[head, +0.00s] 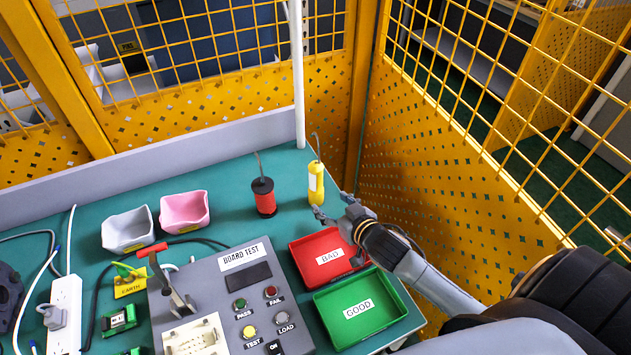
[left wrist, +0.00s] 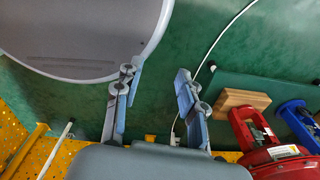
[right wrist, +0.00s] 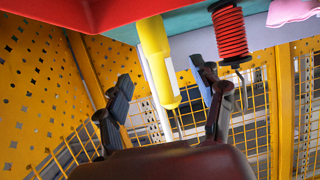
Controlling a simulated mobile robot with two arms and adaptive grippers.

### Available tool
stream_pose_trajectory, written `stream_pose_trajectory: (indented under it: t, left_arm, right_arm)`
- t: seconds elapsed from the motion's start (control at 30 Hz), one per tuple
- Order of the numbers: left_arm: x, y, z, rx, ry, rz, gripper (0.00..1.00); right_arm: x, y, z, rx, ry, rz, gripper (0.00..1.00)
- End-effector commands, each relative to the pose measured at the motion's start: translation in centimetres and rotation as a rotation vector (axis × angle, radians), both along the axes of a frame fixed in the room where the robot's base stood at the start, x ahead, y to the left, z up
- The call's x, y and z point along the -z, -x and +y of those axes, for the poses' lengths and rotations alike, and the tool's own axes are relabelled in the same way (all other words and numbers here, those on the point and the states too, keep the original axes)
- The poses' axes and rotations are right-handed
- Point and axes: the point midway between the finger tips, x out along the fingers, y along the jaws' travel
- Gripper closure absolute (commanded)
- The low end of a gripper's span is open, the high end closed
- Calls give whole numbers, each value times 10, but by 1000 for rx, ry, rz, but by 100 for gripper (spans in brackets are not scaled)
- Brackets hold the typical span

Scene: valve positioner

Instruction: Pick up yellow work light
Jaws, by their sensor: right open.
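The yellow work light (head: 316,187) stands upright near the far right corner of the green bench, with a hook on top and a pale patch on its side. My right gripper (head: 333,206) is open just beside its lower part, on the near right side. In the right wrist view the work light (right wrist: 156,55) shows between the two spread fingers (right wrist: 164,92), and I cannot tell whether either finger touches it. My left gripper (left wrist: 154,97) is open and empty in the left wrist view, away from the work light, and does not show in the head view.
A red coil-like item (head: 264,197) with a hook stands left of the work light. The red BAD tray (head: 301,246) and green GOOD tray (head: 326,321) lie in front. Grey (head: 127,231) and pink (head: 185,212) bins stand left. A white post (head: 297,75) and yellow mesh fence (head: 450,150) are close behind and right.

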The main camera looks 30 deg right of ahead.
Motion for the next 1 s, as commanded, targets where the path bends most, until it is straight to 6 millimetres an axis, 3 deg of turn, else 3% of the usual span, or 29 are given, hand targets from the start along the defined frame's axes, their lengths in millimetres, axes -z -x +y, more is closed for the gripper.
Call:
stream_pose_trajectory:
  t: [0.17, 0.47, 0.7, 1.0]
  left_arm:
    - [-2, 8, 1, 0, -2, 12, 60]
    - [-9, -19, -1, 1, 2, -28, 60]
    - [-13, -17, 0, 1, 2, -26, 60]
    - [-13, -9, 0, 1, 1, -14, 60]
  right_arm:
    - [8, -22, 1, 0, 0, -1, 33]
    - [16, -42, -2, 1, 1, -1, 33]
    - [29, -69, -3, 0, 1, -1, 33]
    - [33, -74, -3, 0, 0, 0, 33]
